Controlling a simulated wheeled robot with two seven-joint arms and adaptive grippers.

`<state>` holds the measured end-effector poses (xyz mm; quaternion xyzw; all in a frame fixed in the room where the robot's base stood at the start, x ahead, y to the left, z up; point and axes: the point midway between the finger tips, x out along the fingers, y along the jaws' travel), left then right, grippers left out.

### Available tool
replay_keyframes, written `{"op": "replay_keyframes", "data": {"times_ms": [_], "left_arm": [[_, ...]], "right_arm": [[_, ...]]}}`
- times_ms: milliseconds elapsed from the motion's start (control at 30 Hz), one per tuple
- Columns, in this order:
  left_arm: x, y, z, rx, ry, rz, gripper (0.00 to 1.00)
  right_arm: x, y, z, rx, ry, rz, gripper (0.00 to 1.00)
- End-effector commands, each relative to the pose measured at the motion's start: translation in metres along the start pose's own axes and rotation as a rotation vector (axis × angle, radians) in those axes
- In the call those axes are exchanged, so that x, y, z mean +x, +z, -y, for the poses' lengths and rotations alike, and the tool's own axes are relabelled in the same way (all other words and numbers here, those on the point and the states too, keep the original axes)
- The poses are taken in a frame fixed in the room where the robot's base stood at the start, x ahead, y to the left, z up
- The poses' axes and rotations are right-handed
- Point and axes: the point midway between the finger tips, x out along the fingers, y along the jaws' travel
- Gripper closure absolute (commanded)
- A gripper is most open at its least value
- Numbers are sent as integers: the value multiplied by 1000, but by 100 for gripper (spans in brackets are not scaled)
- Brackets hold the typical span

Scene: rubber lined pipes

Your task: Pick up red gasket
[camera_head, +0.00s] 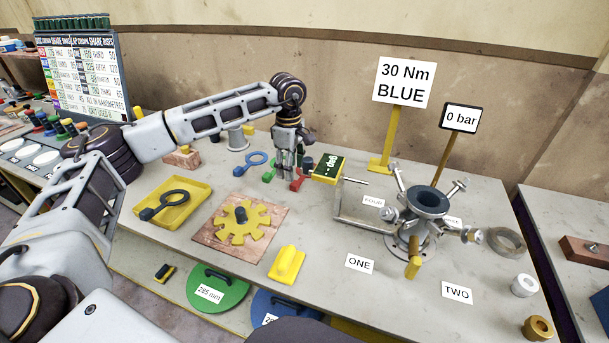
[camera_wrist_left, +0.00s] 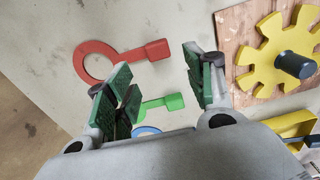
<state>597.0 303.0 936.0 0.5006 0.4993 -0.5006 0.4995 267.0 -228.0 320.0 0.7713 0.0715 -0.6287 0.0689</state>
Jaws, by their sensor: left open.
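The red gasket (camera_head: 298,182), a flat ring with a tab, lies on the grey table, partly hidden by my gripper in the head view. In the left wrist view the red gasket (camera_wrist_left: 157,50) shows its ring at left and its tab between the directions of the two fingers. My left gripper (camera_head: 290,170) points down over it. In the left wrist view the left gripper (camera_wrist_left: 158,70) has its green-padded fingers apart with nothing between them. I cannot tell how far above the tab the tips are. My right gripper is out of view.
A green gasket (camera_wrist_left: 160,103) and a blue gasket (camera_head: 256,159) lie close by. A yellow tray (camera_head: 200,195) with a black gasket and a yellow gear (camera_head: 225,232) on a board are nearer. A dark-green-topped yellow device (camera_head: 328,168) and metal pipe fitting (camera_head: 428,200) stand to the right.

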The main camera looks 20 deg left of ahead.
Motion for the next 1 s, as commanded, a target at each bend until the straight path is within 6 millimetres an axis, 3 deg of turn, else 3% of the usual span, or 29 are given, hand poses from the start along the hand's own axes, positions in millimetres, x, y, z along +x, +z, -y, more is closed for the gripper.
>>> {"op": "replay_keyframes", "data": {"times_ms": [233, 600, 1000], "left_arm": [[14, 2, 1, 1, -2, -1, 46], [50, 5, 1, -1, -1, -1, 46], [52, 5, 1, -1, 0, 0, 46]], "right_arm": [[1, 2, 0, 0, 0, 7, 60], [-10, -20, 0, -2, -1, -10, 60], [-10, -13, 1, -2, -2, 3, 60]]}}
